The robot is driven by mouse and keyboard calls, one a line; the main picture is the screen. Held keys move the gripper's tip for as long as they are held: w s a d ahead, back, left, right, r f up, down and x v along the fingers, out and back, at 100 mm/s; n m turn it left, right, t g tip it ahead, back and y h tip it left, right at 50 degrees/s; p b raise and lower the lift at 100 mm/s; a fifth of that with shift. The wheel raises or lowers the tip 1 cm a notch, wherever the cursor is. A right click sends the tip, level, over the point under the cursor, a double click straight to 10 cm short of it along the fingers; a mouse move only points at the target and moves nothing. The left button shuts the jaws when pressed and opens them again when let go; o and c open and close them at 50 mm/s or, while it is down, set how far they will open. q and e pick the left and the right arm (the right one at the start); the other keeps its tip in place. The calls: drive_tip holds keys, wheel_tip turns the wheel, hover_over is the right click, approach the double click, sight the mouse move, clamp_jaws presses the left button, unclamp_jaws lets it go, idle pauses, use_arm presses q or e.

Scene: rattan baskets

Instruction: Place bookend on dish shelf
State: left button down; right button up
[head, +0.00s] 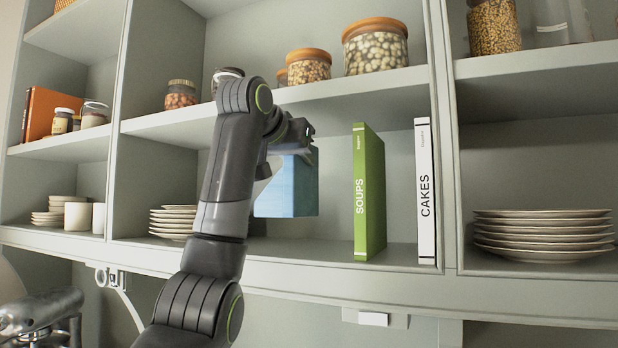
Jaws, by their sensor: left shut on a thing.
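My left gripper (298,140) is in the middle shelf compartment, shut on a blue bookend (290,190). The bookend hangs under the gripper, and its lower edge appears a little above the shelf board. My arm covers its left side. The dish shelf (300,248) holds a stack of plates (172,221) left of my arm, and a green SOUPS book (369,192) and a white CAKES book (425,190) to the right. Both books stand upright. The bookend is between the plates and the green book, apart from the book in the picture. My right gripper is not in view.
Jars of dry food (375,47) stand on the shelf above (400,82). A larger plate stack (543,235) fills part of the right compartment. White cups (77,216) and small plates stand at the left. A stand mixer (40,315) is at lower left.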

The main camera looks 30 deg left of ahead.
sight(309, 192)
use_arm(q)
drive_tip(key=shift+w+a+f+p, duration=0.1)
drive_tip(key=shift+w+f+p, duration=0.25)
drive_tip(key=shift+w+f, duration=0.3)
drive_tip(key=shift+w+a+f+p, duration=0.1)
drive_tip(key=shift+w+f+p, duration=0.3)
drive_tip(key=shift+w, duration=0.45)
drive_tip(key=shift+w+f+p, duration=0.35)
drive_tip(key=shift+w+f, duration=0.2)
drive_tip(key=shift+w, duration=0.2)
wheel_tip(309, 192, down, 2)
drive_tip(key=shift+s+d+f, duration=0.1)
drive_tip(key=shift+w+f+p, duration=0.2)
drive_tip(key=shift+f+p, duration=0.25)
drive_tip(key=shift+p, duration=0.3)
drive_tip(key=shift+w+f, duration=0.1)
drive_tip(key=shift+f, duration=0.15)
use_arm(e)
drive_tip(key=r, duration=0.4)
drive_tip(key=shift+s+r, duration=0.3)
